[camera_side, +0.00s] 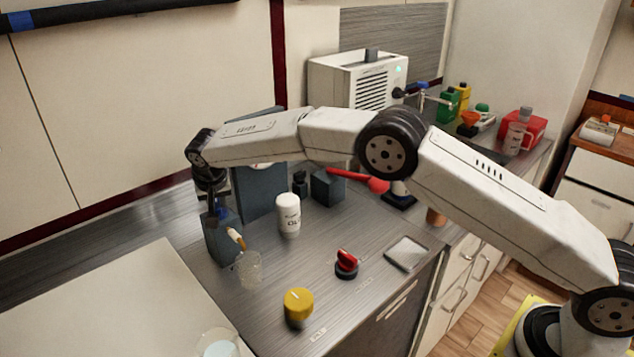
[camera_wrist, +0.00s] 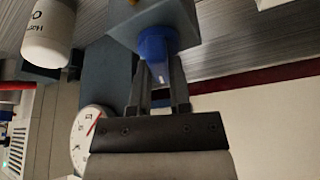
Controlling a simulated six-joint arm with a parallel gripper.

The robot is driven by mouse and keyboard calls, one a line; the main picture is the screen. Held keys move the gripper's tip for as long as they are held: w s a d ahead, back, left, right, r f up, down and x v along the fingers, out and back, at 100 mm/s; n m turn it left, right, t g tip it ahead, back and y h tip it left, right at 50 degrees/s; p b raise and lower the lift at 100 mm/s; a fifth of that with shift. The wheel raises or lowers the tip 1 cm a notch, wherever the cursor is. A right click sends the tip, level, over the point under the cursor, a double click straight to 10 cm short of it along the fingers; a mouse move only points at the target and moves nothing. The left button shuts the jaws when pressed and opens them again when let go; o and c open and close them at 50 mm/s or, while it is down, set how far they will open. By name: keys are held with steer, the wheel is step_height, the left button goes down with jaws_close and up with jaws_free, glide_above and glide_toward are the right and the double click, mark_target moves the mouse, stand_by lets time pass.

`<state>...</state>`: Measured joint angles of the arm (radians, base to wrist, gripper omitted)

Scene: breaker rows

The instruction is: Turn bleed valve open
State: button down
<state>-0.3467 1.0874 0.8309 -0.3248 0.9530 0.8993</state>
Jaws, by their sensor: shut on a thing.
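The blue valve knob (camera_wrist: 154,42) sits on a grey-blue block (camera_wrist: 187,17) in the wrist view. My gripper (camera_wrist: 159,75) has its two fingers closed on either side of this knob. In the side view, my gripper (camera_side: 215,205) points down at the top of the block (camera_side: 222,245), and the blue knob is partly hidden by the fingers. An orange and white spout (camera_side: 236,238) sticks out of the block toward a clear beaker (camera_side: 247,268). The knob's turn angle is hard to read.
A white bottle (camera_side: 288,215) stands right of the block. A dial gauge (camera_wrist: 88,135) is behind my gripper in the wrist view. A red knob (camera_side: 346,262), a yellow-capped jar (camera_side: 298,303) and a flat tray (camera_side: 406,254) are on the counter toward the front.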

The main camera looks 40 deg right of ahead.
steer(key=m+g+h, duration=0.1)
steer(key=m, duration=0.3)
steer(key=shift+a+m, duration=0.1)
steer(key=shift+m, duration=0.3)
steer(key=shift+m+g+h, duration=0.3)
steer(key=shift+m+h, duration=0.1)
steer(key=shift+m, duration=0.2)
steer(key=c, duration=0.6)
jaws_free()
steer(key=shift+o, duration=0.2)
steer(key=shift+r, duration=0.1)
steer(key=v, duration=0.7)
steer(key=shift+r, duration=0.25)
steer(key=shift+s+a, duration=0.15)
